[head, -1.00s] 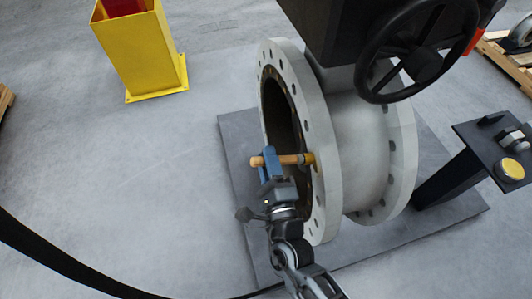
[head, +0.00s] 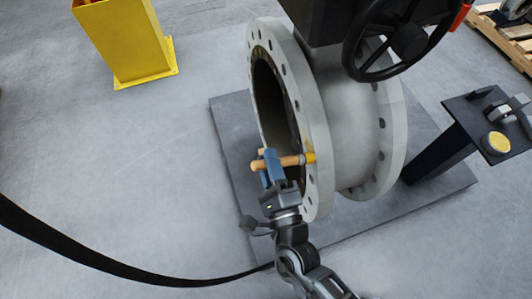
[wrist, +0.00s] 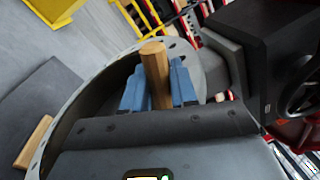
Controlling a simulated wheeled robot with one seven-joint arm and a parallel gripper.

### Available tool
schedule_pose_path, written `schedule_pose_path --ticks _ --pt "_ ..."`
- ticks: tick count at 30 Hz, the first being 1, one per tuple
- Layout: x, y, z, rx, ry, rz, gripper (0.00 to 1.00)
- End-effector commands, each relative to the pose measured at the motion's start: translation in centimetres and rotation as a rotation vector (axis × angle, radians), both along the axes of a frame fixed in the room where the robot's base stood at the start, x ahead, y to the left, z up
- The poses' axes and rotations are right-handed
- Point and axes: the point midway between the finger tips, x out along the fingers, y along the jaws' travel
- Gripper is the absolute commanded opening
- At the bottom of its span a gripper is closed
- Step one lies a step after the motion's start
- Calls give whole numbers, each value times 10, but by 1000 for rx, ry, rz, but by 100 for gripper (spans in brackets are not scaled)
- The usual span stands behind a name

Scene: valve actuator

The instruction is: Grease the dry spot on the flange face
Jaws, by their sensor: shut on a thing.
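A brush with a wooden handle (head: 288,161) and a yellow tip (head: 311,157) is held crosswise in my gripper (head: 270,166). The blue fingers are shut on the handle, which also shows between them in the wrist view (wrist: 155,70). The tip is at the lower near part of the grey flange face (head: 291,88), beside the bolt holes; it appears to touch, but contact is not clear. A faint yellowish mark shows just above the tip. I cannot make out the dry spot.
A black handwheel (head: 398,38) overhangs the valve body at upper right. A dark stand with a yellow button (head: 497,143) is at right. A yellow post (head: 122,40) stands at upper left. A black cable (head: 120,272) crosses the lower left. Open floor lies left.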

Motion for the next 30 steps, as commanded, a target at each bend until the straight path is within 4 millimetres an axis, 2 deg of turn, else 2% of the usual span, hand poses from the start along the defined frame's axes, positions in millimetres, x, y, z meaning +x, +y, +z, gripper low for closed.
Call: schedule_pose_path --ticks 11,30 --pt "-2 3 1 -1 -1 0 0" --pt "-16 55 1 0 0 1 0"
